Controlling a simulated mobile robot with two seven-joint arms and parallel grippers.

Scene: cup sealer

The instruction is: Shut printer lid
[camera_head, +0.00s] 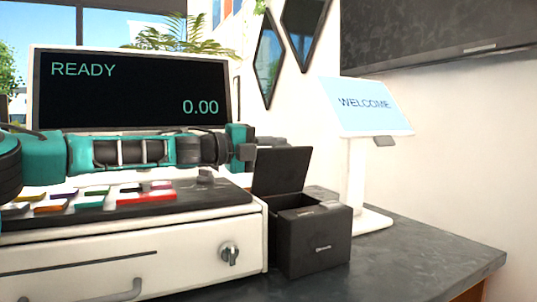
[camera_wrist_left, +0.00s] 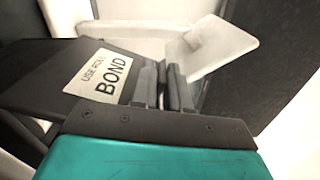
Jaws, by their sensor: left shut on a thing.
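The black printer (camera_head: 318,240) stands on the dark counter, right of the cash register. Its lid (camera_head: 282,171) is raised, standing nearly upright at the printer's left side. My left gripper (camera_head: 250,150) reaches in from the left and is at the lid's upper left edge. In the left wrist view the gripper (camera_wrist_left: 165,90) is shut on the lid (camera_wrist_left: 50,75), whose inner face bears a white label reading "BOND". The printer's open top shows in the head view; its inside is mostly hidden. My right gripper is not in view.
The cash register (camera_head: 130,245) with its coloured keys and READY display (camera_head: 130,88) lies under and behind my left arm. A white stand with a WELCOME screen (camera_head: 370,105) rises behind the printer. The counter (camera_head: 415,250) is clear to the printer's right.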

